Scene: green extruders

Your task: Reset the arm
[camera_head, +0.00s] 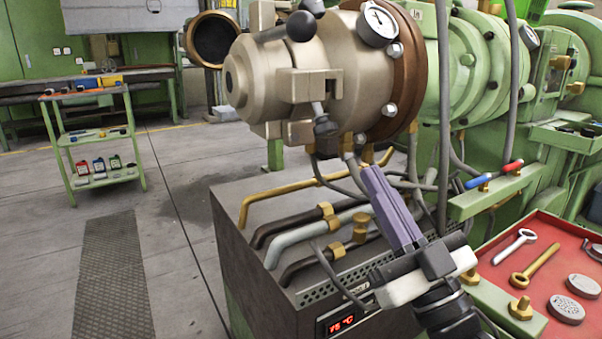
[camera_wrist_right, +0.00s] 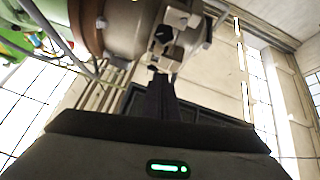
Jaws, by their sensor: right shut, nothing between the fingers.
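My right gripper (camera_head: 370,175) reaches up from the lower right in the head view, its purple-grey fingers together and empty. The fingertips are just below the big beige extruder head (camera_head: 285,75); I cannot tell whether they touch the hoses there. In the right wrist view my shut fingers (camera_wrist_right: 160,82) point up toward the same beige head (camera_wrist_right: 138,30) and its clamp. My left gripper is not in view.
A dark cabinet (camera_head: 235,225) with pipes and a red temperature display (camera_head: 350,321) stands under the head. A red tray (camera_head: 540,228) with wrenches and round discs is at the right. A green shelf cart (camera_head: 100,139) stands at the left; the floor between is open.

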